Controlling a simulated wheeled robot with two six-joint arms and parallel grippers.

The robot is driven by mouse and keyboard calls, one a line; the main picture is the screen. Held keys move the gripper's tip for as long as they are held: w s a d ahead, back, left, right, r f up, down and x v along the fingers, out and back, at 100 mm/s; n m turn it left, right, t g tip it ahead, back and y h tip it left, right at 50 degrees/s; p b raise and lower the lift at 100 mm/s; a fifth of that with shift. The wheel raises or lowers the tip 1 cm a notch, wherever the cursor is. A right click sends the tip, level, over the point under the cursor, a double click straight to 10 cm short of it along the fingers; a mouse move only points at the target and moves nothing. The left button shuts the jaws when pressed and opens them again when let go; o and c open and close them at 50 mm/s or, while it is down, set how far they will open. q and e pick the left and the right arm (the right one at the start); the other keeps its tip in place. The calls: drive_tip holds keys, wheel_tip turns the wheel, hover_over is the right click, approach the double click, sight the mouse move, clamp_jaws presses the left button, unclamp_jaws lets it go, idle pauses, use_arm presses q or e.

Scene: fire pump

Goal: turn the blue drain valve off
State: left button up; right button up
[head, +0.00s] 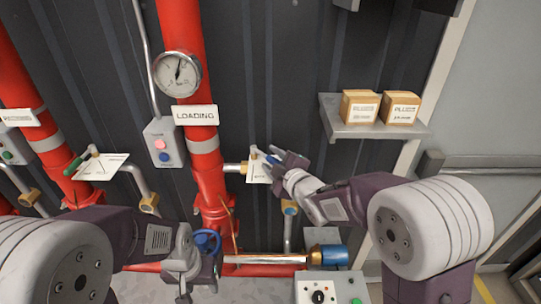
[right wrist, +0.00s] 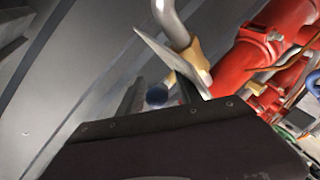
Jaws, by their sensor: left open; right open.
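The drain valve's blue handle (head: 269,157) shows in the head view above a white tag (head: 257,174), on a pipe branching right from the red riser. My right gripper (head: 281,161) is open at the handle, and its fingers partly hide it. In the right wrist view the handle's dark blue end (right wrist: 157,95) appears between the fingers, and the tag (right wrist: 168,60) stands beyond. I cannot tell whether the fingers touch the handle. My left gripper (head: 208,268) is open, low in the head view, close to a blue handwheel (head: 207,241) and away from the drain handle.
The red riser (head: 184,110) carries a gauge (head: 177,74) and a "LOADING" sign (head: 195,115). A button box (head: 164,142) is on its left. A green-handled valve (head: 74,165) stands further left. A shelf (head: 365,128) with two boxes is at right. A control panel (head: 330,289) is below.

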drive_tip(key=shift+w+a+f, duration=0.1)
drive_tip(key=shift+w+a, duration=0.1)
drive_tip(key=shift+w, duration=0.2)
clamp_jaws()
idle(1.2)
